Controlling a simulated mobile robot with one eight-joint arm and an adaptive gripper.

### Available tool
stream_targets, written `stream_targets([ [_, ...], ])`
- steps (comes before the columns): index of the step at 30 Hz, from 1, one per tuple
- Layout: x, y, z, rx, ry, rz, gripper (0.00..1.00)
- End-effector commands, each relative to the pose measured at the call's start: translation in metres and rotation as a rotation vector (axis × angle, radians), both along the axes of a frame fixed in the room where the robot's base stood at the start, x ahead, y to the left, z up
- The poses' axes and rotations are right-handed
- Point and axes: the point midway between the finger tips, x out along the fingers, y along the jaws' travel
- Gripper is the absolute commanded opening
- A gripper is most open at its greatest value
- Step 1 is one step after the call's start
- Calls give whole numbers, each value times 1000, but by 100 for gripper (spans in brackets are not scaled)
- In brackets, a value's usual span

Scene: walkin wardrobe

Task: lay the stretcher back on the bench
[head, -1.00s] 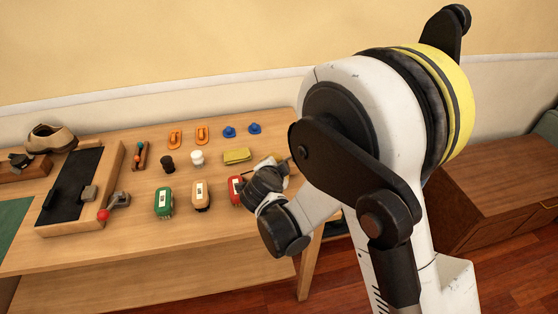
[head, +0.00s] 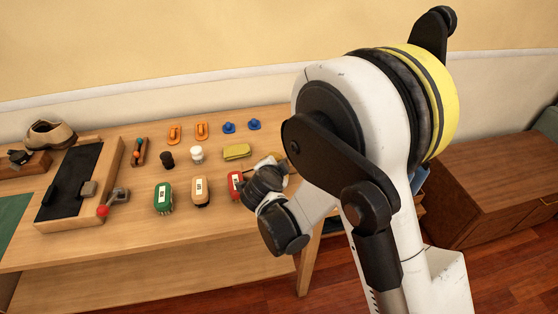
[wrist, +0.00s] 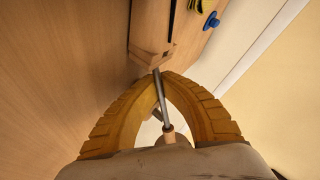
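The stretcher shows in the wrist view as a pale wooden block (wrist: 152,28) with a thin metal rod and a small wooden knob. My gripper (wrist: 166,76) has its two yellow fingers closed around the rod, just below the block. In the head view a pale wooden part of the stretcher (head: 268,160) shows past my dark wrist, near the right end of the bench (head: 225,222). My fingers are hidden there by the arm. Whether the stretcher touches the bench top cannot be told.
A red brush (head: 235,184) is close to my wrist, with tan (head: 200,190) and green (head: 164,197) brushes to its left. A yellow cloth or sponge (head: 237,151) lies behind. A tray with a black pad (head: 70,180) stands at left. The bench's front strip is clear.

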Motion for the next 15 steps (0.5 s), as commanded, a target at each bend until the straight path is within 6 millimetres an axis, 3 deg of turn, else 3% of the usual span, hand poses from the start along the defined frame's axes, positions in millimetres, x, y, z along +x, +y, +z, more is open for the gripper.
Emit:
stream_targets([
  [4, 0, 0, -2, -1, -1, 1, 2],
  [7, 0, 0, -2, 0, 0, 0, 31],
  [15, -2, 0, -2, 0, 2, -1, 31],
])
